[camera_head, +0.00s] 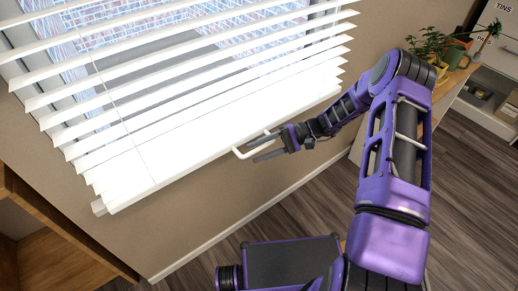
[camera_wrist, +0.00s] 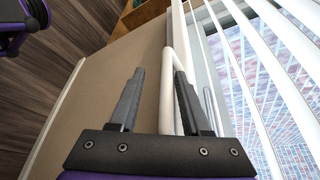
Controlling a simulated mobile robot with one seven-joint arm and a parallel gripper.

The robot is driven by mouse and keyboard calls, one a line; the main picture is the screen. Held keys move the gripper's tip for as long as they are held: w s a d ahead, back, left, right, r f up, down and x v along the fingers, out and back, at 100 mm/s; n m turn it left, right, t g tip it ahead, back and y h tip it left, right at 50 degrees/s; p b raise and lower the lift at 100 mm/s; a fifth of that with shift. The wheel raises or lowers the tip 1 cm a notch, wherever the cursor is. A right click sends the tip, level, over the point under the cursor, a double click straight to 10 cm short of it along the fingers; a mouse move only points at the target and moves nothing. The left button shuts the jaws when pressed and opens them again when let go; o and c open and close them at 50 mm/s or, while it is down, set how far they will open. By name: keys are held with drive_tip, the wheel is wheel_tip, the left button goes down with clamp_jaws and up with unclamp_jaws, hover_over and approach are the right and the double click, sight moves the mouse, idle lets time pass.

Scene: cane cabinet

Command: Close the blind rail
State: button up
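A white slatted blind (camera_head: 190,75) hangs over a window, its upper slats apart and its lower slats closer together. Its bottom rail (camera_head: 160,192) hangs below the slats, with a white loop handle (camera_head: 238,153) sticking out from its front. My gripper (camera_head: 254,149) is at the handle, its dark fingers apart. In the wrist view, the handle (camera_wrist: 167,105) lies between the two fingers of my gripper (camera_wrist: 160,74), closer to the right finger. That finger partly hides it, and I cannot tell whether they touch.
A wooden shelf unit (camera_head: 60,245) stands at the lower left. Potted plants (camera_head: 440,48) stand on a wooden top at the right, near a white drawer unit (camera_head: 488,80). Tan wall and dark wood floor (camera_head: 300,215) lie open below the blind.

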drive_tip(key=shift+w+d+r, duration=0.15)
drive_tip(key=shift+d+r, duration=0.1)
drive_tip(key=shift+d, duration=0.15)
drive_tip(key=v, duration=1.6)
drive_tip(key=shift+d, duration=0.3)
drive_tip(key=shift+w+f, duration=0.1)
drive_tip(key=shift+f, duration=0.05)
